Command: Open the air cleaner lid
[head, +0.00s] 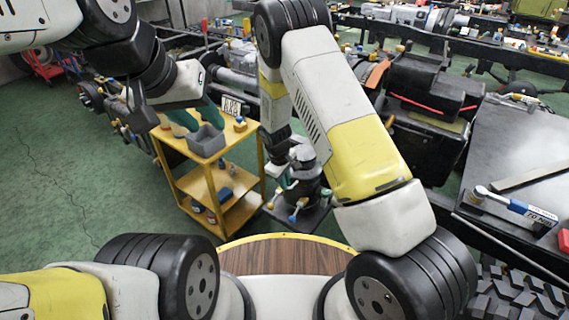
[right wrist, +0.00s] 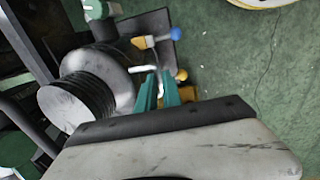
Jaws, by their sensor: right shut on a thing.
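The air cleaner is a round grey metal canister (right wrist: 95,85) with a ribbed dark end; in the head view it (head: 306,176) sits on a dark stand beside the yellow cart, partly hidden by my right arm. A pale bent handle (right wrist: 146,69) sticks out from its side. My right gripper (right wrist: 158,88), with teal fingers, is shut on this handle; the exact contact is partly hidden. I cannot clearly make out whether the lid stands apart from the body. My left gripper (head: 182,122) hangs over the yellow cart, its teal fingers apart, with nothing visible between them.
The yellow cart (head: 190,184) carries a grey bin (head: 206,140) and small parts. Blue- and yellow-tipped tools (head: 296,213) lie on the stand around the canister. A dark bench (head: 510,150) with a torque wrench (head: 515,206) is at right. Green floor is clear at left.

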